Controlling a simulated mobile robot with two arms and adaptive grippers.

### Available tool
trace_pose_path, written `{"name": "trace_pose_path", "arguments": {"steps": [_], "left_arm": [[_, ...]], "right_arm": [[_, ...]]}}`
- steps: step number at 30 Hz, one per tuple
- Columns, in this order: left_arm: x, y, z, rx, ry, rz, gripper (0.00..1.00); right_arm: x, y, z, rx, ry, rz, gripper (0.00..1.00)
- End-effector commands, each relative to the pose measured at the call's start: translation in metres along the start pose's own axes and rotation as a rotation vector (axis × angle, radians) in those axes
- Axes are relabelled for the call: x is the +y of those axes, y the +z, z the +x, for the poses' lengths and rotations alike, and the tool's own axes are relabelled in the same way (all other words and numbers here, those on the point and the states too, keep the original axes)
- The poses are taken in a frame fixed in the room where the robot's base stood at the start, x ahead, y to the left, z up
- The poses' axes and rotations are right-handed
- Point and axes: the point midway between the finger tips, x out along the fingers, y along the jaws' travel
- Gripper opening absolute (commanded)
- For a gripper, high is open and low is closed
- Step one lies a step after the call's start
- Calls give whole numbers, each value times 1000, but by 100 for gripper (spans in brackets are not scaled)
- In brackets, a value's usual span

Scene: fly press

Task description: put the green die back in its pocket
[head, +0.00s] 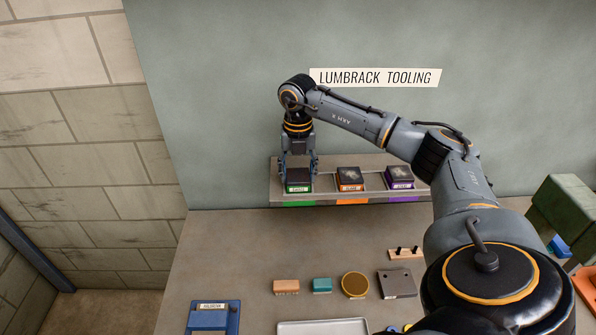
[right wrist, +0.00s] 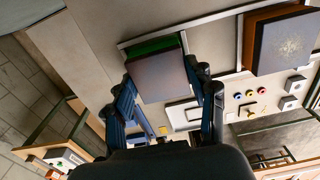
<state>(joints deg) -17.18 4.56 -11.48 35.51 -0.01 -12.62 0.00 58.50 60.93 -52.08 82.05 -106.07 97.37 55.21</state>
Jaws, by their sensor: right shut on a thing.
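The green die (head: 298,187), a dark block with a green labelled front, is at the left end of the grey rack (head: 322,166), above the green strip (head: 299,203). My right gripper (head: 299,171) points down from above and is shut on it. In the right wrist view the die's dark top (right wrist: 158,80) lies between the two fingers (right wrist: 168,100), with a green edge at the back. I cannot tell whether the die rests fully on the pocket floor. My left gripper is not in view.
An orange die (head: 350,179) and a purple die (head: 399,178) sit to the right on the rack, with thin dividers between. On the bench are an orange block (head: 286,287), a teal block (head: 322,285), a brass disc (head: 355,285), a grey plate (head: 397,284) and a blue box (head: 213,318).

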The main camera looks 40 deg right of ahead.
Motion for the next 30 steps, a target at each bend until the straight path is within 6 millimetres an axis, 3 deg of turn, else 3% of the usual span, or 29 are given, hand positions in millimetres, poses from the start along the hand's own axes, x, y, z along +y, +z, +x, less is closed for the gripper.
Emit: {"name": "trace_pose_path", "arguments": {"steps": [5, 6, 10, 22, 26, 30], "left_arm": [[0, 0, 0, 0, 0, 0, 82], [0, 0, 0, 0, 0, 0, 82], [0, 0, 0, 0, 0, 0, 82], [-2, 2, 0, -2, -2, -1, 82], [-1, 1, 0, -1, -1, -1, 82], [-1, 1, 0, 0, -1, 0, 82]], "right_arm": [[0, 1, -2, -2, 3, 0, 0], [0, 1, -2, -2, 3, 0, 58], [0, 0, -1, -2, 2, 0, 82], [0, 0, -4, 1, -1, 0, 82], [0, 0, -22, -2, 2, 0, 82], [1, 1, -52, -4, 4, 0, 82]]}}
